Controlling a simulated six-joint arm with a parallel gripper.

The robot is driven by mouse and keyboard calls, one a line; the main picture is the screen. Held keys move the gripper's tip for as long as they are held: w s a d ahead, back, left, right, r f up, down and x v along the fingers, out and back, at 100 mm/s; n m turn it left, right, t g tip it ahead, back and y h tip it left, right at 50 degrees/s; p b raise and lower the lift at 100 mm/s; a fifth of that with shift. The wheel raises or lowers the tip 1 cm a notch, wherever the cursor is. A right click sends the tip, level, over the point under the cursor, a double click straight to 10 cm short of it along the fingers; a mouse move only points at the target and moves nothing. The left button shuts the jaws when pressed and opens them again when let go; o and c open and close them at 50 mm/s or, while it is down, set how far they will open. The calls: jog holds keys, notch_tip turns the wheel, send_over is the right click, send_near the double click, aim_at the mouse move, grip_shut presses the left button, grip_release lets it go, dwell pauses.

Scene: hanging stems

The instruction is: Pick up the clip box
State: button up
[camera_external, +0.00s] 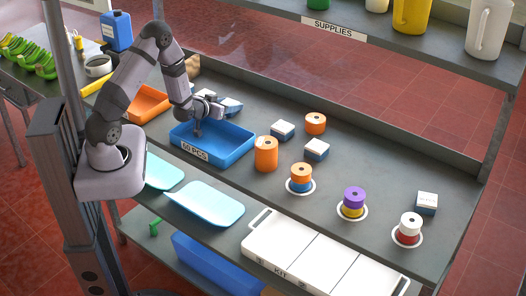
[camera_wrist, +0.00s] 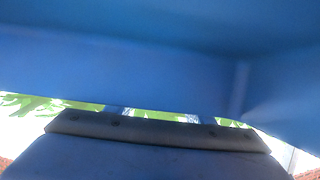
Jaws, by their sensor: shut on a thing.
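The contact is too small to see clearly, and parts of the jaws are hidden. In the wrist view, blue surfaces (camera_wrist: 110,60) with a corner fill the upper part close up; I cannot tell whether they belong to the box or the tray. A dark bar crosses below them.
Small white-topped boxes (camera_external: 282,130) and orange spools (camera_external: 266,154) stand right of the tray. An orange tray (camera_external: 148,104) lies to the left. Pale blue trays (camera_external: 206,204) and a white kit case (camera_external: 315,260) line the front. A supplies shelf (camera_external: 430,50) overhangs the back.

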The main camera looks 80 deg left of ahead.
aim_at(229, 103)
jog(key=shift+r+b, duration=0.7)
jog(key=shift+r, duration=4.25)
jog(key=shift+d, duration=0.1)
